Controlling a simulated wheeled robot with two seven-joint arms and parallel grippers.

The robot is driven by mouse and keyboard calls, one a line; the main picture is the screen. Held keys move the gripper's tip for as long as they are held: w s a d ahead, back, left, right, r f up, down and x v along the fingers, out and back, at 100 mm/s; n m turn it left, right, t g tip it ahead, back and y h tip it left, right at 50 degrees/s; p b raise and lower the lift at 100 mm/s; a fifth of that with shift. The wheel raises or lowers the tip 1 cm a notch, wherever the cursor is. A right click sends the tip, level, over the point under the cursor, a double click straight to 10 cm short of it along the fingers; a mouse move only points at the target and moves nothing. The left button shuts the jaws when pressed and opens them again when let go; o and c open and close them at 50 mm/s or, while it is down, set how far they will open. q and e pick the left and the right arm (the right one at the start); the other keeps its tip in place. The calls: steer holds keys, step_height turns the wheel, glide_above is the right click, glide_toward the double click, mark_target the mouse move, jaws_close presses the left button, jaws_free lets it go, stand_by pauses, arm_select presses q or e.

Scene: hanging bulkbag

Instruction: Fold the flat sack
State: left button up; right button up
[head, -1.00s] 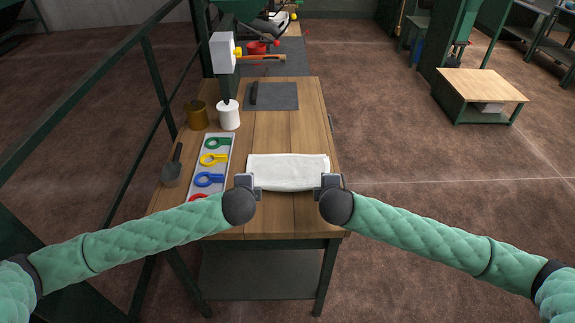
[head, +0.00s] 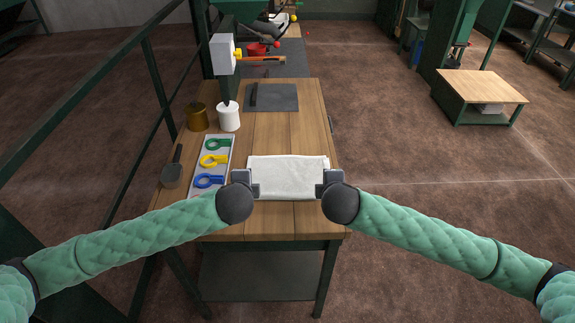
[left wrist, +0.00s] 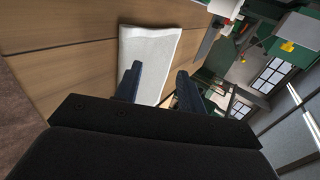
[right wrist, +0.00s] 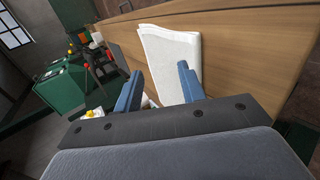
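The white flat sack (head: 288,177) lies on the wooden bench top, with its near edge toward me. My left gripper (head: 255,188) is at its near left corner and my right gripper (head: 320,188) at its near right corner. In the left wrist view the sack (left wrist: 150,52) lies beyond the spread fingers (left wrist: 157,82). In the right wrist view the sack (right wrist: 172,52) likewise shows beyond and between spread fingers (right wrist: 160,82). Both grippers look open and empty. Whether the fingertips touch the cloth cannot be told.
A grey tray (head: 228,158) with coloured rings stands left of the sack, beside a dark scoop (head: 172,174). A brass cup (head: 197,117), a white canister (head: 228,117) and a dark mat (head: 282,98) are farther back. Bare wood (head: 285,135) lies behind the sack.

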arm_select(q)
steer(key=s+r, duration=0.3)
steer(key=r, duration=0.1)
steer(key=shift+s+r, duration=0.3)
steer(key=shift+s, duration=0.05)
arm_select(e)
steer(key=s+r, duration=0.3)
steer(key=r, duration=0.1)
steer(key=shift+s+r, duration=0.35)
